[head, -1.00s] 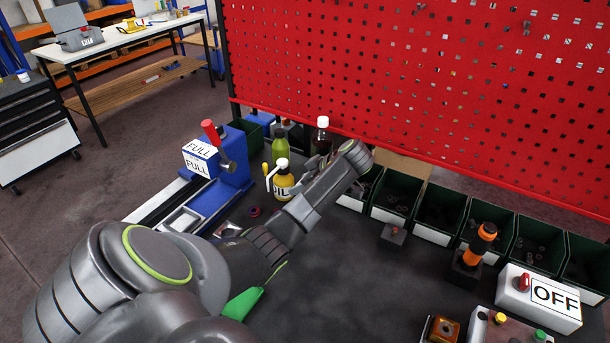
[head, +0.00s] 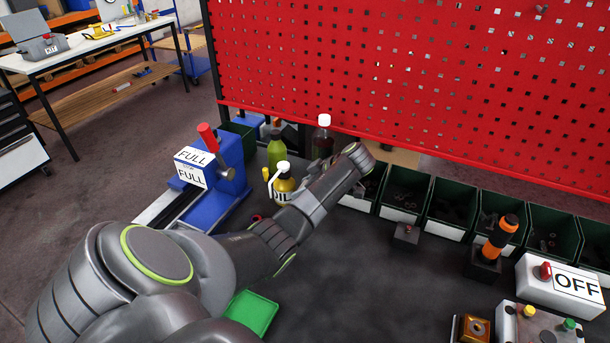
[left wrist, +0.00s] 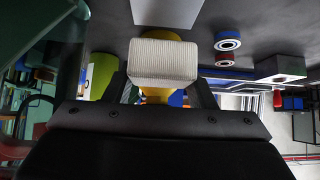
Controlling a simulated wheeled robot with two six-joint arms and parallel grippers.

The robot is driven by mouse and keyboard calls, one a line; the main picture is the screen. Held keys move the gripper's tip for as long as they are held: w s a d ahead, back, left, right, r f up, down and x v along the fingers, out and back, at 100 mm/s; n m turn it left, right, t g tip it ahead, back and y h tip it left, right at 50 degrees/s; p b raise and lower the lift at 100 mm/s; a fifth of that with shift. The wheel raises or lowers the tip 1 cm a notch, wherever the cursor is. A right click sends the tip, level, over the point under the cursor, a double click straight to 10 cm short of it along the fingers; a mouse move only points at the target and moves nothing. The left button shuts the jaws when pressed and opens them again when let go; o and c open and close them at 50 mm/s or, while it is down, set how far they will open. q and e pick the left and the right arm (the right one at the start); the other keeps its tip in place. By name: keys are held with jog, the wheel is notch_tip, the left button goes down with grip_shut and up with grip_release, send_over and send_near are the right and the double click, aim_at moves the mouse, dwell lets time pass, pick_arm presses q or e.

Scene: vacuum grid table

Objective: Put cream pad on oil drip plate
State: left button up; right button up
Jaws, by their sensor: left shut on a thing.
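The cream pad (left wrist: 164,58) is a pale, ribbed rectangular block in the middle of the left wrist view. My left gripper (left wrist: 160,90) is shut on it, with dark fingers on either side. In the head view my left arm reaches across the table, and its fingers and the pad are hidden. A shallow green tray (head: 252,314) lies at the front, partly behind my arm; it may be the oil drip plate, but I cannot tell for sure. My right gripper is not in view.
A yellow oil bottle (head: 284,188), a green bottle (head: 276,152) and a white-capped bottle (head: 323,140) stand behind my arm. A blue machine (head: 222,178) is at the left. Green bins (head: 452,208) line the back. The OFF box (head: 560,284) is at the right. The middle table is clear.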

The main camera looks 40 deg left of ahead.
pick_arm(q)
notch_tip(320, 180, down, 4)
jog(key=shift+f, duration=0.2)
jog(key=o, duration=0.6)
jog(key=shift+f, duration=0.1)
jog(key=shift+c, duration=0.2)
jog(key=o, duration=0.5)
jog(key=shift+c, duration=0.2)
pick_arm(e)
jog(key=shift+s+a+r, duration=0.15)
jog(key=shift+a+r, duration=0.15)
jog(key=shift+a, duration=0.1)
